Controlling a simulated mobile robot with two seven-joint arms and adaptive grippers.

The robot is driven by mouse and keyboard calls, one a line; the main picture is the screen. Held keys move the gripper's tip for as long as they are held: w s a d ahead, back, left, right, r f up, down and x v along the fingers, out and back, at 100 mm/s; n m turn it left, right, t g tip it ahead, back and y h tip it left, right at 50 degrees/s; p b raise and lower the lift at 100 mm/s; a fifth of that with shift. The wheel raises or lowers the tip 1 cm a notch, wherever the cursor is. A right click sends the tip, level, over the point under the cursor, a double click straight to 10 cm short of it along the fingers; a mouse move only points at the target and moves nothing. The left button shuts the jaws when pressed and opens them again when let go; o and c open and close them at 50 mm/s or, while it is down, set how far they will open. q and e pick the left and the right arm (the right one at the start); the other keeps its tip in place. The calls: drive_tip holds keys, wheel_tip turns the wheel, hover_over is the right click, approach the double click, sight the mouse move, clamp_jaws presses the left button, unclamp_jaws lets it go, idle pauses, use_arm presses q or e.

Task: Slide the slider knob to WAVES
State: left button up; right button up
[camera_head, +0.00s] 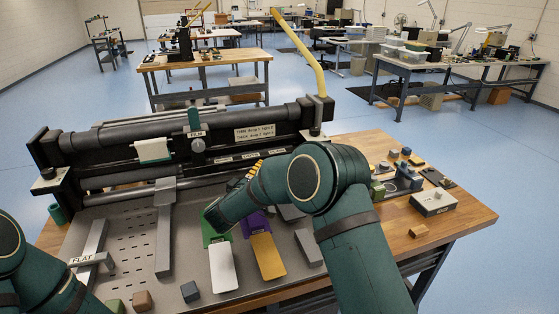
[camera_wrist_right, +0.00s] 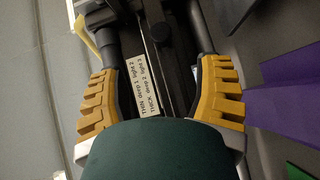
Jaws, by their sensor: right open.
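The press (camera_head: 110,143) is a long dark roller machine on the wooden table. Small white labels (camera_head: 235,157) run along its front, too small to read, so I cannot pick out WAVES. I cannot identify the slider knob for certain; my right arm hides part of that front. My right gripper (camera_wrist_right: 160,100) is open, its yellow fingers wide apart, facing the press. Between them in the wrist view are the press's white sign (camera_wrist_right: 146,85) and a dark block (camera_wrist_right: 160,33). In the head view its yellow fingers (camera_head: 254,170) show partly behind my arm. My left gripper is out of view.
A green lever with a FILM tag (camera_head: 196,134) and a round grey knob (camera_head: 198,145) sit on the press. A FLAT tag (camera_head: 82,259) is at the left. White (camera_head: 222,268) and yellow (camera_head: 267,257) plates lie in front. Small blocks and boxes (camera_head: 433,202) stand right.

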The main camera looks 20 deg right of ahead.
drive_tip(key=x, duration=1.2)
drive_tip(key=shift+w+b, duration=0.1)
drive_tip(key=shift+b, duration=0.3)
drive_tip(key=shift+c, duration=0.2)
clamp_jaws()
